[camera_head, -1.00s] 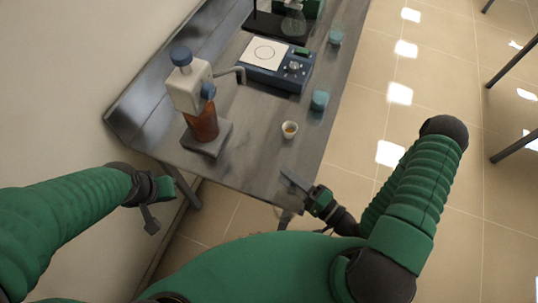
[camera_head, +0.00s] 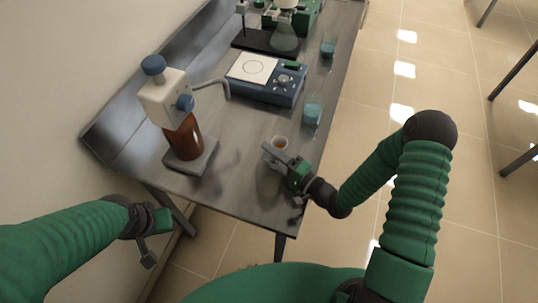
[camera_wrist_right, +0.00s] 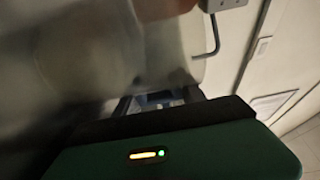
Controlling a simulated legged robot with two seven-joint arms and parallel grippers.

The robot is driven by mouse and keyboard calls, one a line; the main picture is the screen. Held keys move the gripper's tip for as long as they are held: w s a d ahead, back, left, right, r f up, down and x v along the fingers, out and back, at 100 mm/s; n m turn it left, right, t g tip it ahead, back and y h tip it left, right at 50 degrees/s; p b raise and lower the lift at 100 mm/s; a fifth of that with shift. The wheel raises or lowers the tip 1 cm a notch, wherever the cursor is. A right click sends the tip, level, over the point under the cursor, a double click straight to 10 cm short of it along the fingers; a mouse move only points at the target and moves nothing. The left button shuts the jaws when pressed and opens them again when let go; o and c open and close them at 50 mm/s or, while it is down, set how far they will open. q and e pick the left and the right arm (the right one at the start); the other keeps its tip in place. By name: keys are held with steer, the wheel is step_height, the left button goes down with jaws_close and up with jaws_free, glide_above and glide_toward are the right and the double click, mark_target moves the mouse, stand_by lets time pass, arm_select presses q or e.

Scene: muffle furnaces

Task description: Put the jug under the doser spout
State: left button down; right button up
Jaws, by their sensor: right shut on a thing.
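The doser (camera_head: 165,98) has a white head with blue knobs on an amber bottle. It stands on a grey base at the left of the bench. Its bent grey spout (camera_head: 216,82) reaches right over the bench. My right gripper (camera_head: 276,163) is at the bench's front right, shut on a clear see-through vessel, which looks like the jug (camera_head: 267,182). The jug is faint and partly hidden by the gripper. It sits right of the doser, apart from the spout. In the right wrist view a blurred clear shape fills the left. My left gripper (camera_head: 152,232) hangs left of the bench, its fingers unclear.
A blue hotplate-like device (camera_head: 268,82) stands behind the spout. Blue-filled beakers (camera_head: 312,110) stand along the right edge. The bench (camera_head: 225,185) is bare between doser and right gripper.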

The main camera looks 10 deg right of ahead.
steer(key=shift+d, duration=0.3)
steer(key=o, duration=1.1)
steer(key=shift+c, duration=0.2)
steer(key=shift+o, duration=1.3)
steer(key=shift+s+a, duration=0.1)
steer(key=shift+a, duration=0.1)
steer(key=shift+o, duration=0.3)
steer(key=shift+a+r, duration=0.1)
steer(key=shift+a, duration=0.7)
steer(key=v, duration=0.7)
steer(key=d+v, duration=0.1)
steer(key=v, duration=0.3)
steer(key=shift+d+b, duration=0.15)
steer(key=shift+b, duration=0.25)
steer(key=shift+s, duration=0.3)
arm_select(q)
steer(key=shift+a+f, duration=0.25)
steer(key=shift+f, duration=0.15)
steer(key=shift+d, duration=0.3)
arm_select(e)
steer(key=shift+d, duration=0.25)
